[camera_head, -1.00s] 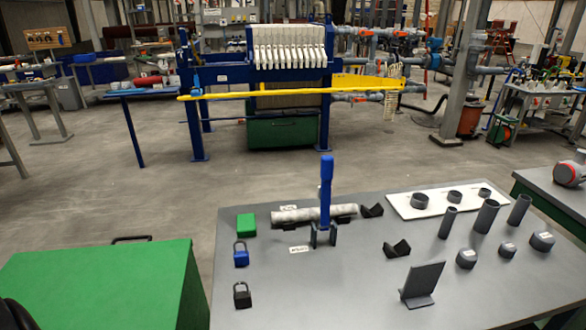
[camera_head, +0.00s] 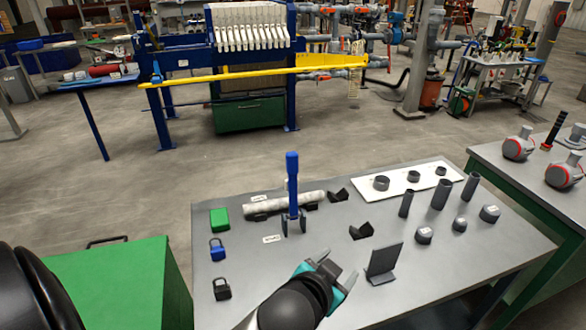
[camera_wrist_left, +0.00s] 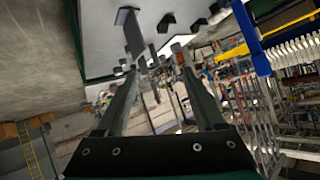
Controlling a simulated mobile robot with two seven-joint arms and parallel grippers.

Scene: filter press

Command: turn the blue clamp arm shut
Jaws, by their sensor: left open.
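The blue clamp arm (camera_head: 292,185) stands upright from a dark bracket (camera_head: 294,224) on the grey table (camera_head: 262,292). A pale pipe (camera_head: 270,206) lies across behind it. My left gripper (camera_head: 337,270) is open and empty over the table, nearer to me and a little right of the clamp arm, not touching it. In the left wrist view, my open fingers (camera_wrist_left: 160,75) have nothing between them. The blue clamp arm (camera_wrist_left: 249,40) shows there at the upper right, outside the fingers. My right gripper is not in view.
Green block (camera_head: 219,218), blue padlock (camera_head: 217,250) and black padlock (camera_head: 222,289) lie left of the clamp. Black V-blocks, a dark angled plate (camera_head: 384,264), grey tubes and caps stand to the right. A green cabinet (camera_head: 110,285) stands left; the filter press is behind.

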